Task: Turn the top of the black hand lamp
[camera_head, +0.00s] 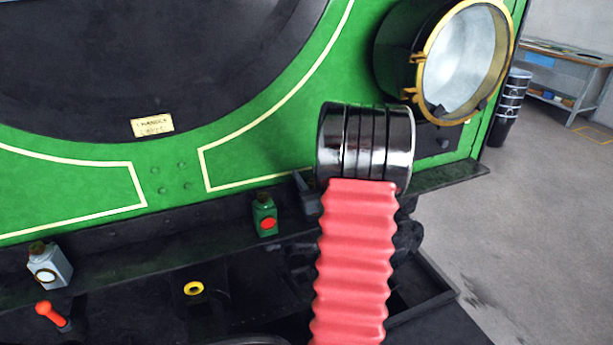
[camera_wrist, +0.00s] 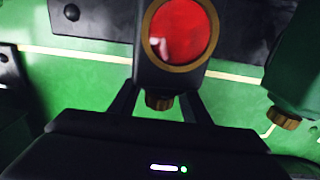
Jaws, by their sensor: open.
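The black hand lamp (camera_wrist: 143,70) shows in the wrist view at the top centre, with a red round lens (camera_wrist: 181,32) in a brass-coloured ring. Its small brown ribbed top (camera_wrist: 160,100) points toward my gripper, at the lower end of the lamp in this picture. My gripper (camera_wrist: 160,90) is open, with one dark finger on each side of the top. I cannot tell whether the fingers touch it. In the head view my red ribbed arm and black wrist stand in front of the place, and the black lamp is hidden there.
A green lamp (camera_head: 265,217) with a red lens stands left of my arm; it also shows at the right of the wrist view (camera_wrist: 300,75). A white lamp (camera_head: 52,267) and a red-handled lever (camera_head: 52,314) are further left. A large brass-rimmed headlamp (camera_head: 462,60) is behind my wrist.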

